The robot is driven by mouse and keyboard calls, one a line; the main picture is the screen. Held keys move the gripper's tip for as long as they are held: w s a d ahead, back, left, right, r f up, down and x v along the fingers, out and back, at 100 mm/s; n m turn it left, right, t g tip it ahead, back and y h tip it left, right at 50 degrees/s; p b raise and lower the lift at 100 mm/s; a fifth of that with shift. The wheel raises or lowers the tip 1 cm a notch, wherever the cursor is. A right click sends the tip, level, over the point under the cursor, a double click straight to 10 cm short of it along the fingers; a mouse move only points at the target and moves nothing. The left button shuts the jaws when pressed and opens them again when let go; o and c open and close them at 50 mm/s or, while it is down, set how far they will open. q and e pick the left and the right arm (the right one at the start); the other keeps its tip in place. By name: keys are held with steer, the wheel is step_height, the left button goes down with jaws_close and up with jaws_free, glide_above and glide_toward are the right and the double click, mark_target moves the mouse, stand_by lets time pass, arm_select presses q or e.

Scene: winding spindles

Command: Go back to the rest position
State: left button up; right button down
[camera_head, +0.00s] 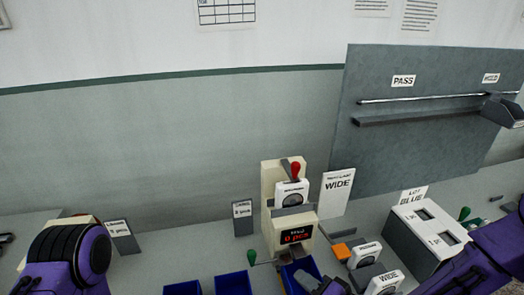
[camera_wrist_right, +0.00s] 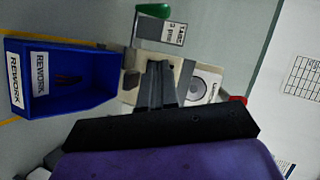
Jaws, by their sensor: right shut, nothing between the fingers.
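My right gripper (camera_head: 312,281) is low at the centre of the head view, in front of the beige winding machine (camera_head: 270,222) and beside a blue bin. In the right wrist view its two grey fingers (camera_wrist_right: 162,80) are together with nothing between them. The machine, with its red-topped lever, lies beyond the fingers there. My right arm comes in from the lower right. My left arm shows at the lower left as a purple and black link; its gripper is outside the view.
Blue bins (camera_head: 233,284) line the bottom edge; one marked REWORK (camera_wrist_right: 70,85) is left of the fingers in the wrist view. A grey box with slots (camera_head: 408,245) stands right, near my right arm. A grey panel (camera_head: 420,140) rises behind.

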steer(key=s+d+f+g+h, duration=0.2)
steer(key=s+d+f+h, duration=0.15)
steer(key=f, duration=0.35)
steer(key=s+d+f+g+h, duration=0.25)
steer(key=s+f, duration=0.25)
steer(key=f, duration=0.3)
steer(key=s+d+f+n+g+h, duration=0.1)
steer(key=s+d+f+g+h, duration=0.1)
steer(key=s+d+f+h, duration=0.25)
steer(key=s+d+f+n+g+h, duration=0.1)
steer(key=s+d+f+g, duration=0.2)
steer(key=s+d, duration=0.4)
step_height(320, 180, down, 8)
steer(key=a+b, duration=0.1)
steer(key=b, duration=0.8)
steer(key=shift+s+a+m, duration=0.15)
steer(key=shift+s+m, duration=0.15)
steer(key=shift+s, duration=0.05)
